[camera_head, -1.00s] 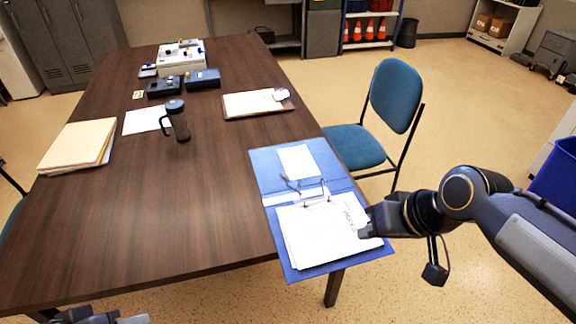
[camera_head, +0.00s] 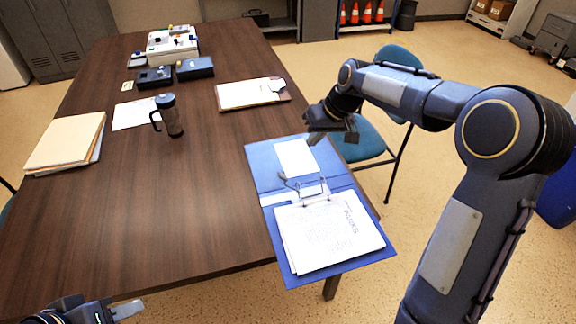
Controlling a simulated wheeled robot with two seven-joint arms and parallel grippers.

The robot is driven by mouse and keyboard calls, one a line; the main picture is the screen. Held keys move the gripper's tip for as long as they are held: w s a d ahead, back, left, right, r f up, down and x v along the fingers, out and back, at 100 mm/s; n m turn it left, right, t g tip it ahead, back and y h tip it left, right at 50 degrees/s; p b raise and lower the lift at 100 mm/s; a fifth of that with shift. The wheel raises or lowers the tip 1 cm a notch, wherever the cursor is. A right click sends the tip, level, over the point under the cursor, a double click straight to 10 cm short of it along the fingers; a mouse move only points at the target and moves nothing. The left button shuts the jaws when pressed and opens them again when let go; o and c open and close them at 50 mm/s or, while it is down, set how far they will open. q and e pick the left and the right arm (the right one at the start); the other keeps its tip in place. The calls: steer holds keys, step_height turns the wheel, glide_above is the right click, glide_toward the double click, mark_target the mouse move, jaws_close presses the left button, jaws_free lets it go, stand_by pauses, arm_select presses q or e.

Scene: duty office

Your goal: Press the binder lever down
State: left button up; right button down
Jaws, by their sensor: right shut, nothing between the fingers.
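The blue binder (camera_head: 262,162) lies open on the right side of the table, with its front right corner out past the table edge. Its metal lever (camera_head: 290,184) stands raised at the left of the ring mechanism (camera_head: 314,196). White sheets (camera_head: 325,237) lie on the front half and a white label (camera_head: 296,157) is on the far cover. My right gripper (camera_head: 313,139) is shut and empty above the far edge of the cover, apart from the lever. My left gripper (camera_head: 128,310) is at the bottom left edge, partly cut off; its finger opening is unclear.
A dark travel mug (camera_head: 171,118), a clipboard (camera_head: 246,94), a folder stack (camera_head: 66,142), a paper sheet (camera_head: 133,114) and dark boxes (camera_head: 195,69) stand on the table (camera_head: 190,200). A teal chair (camera_head: 352,146) stands behind my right arm. The table left of the binder is clear.

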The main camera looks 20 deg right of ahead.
glide_toward(281, 174)
step_height(281, 174, down, 4)
steer(key=w+d, duration=0.2)
steer(key=w, duration=0.1)
steer(key=shift+s+a+f+p, duration=0.15)
steer(key=shift+a+f+p, duration=0.25)
steer(key=shift+a+f, duration=0.25)
steer(key=shift+s+a+f+p, duration=0.15)
steer(key=shift+a+f+p, duration=0.3)
steer(key=shift+a, duration=0.3)
steer(key=shift+a, duration=0.1)
steer(key=shift+a+f+h, duration=0.2)
steer(key=shift+a+h, duration=0.4)
steer(key=shift+a, duration=0.05)
steer(key=a+f+h+b, duration=0.1)
steer(key=a+f+h, duration=0.1)
steer(key=a+f+n+h+b, duration=0.1)
steer(key=a+f+h+b, duration=0.1)
steer(key=a, duration=0.1)
steer(key=shift+s+h, duration=0.1)
steer(key=shift+h, duration=0.2)
steer(key=shift+d+r+p, duration=0.4)
steer(key=shift+d+r, duration=0.1)
steer(key=shift+d, duration=0.05)
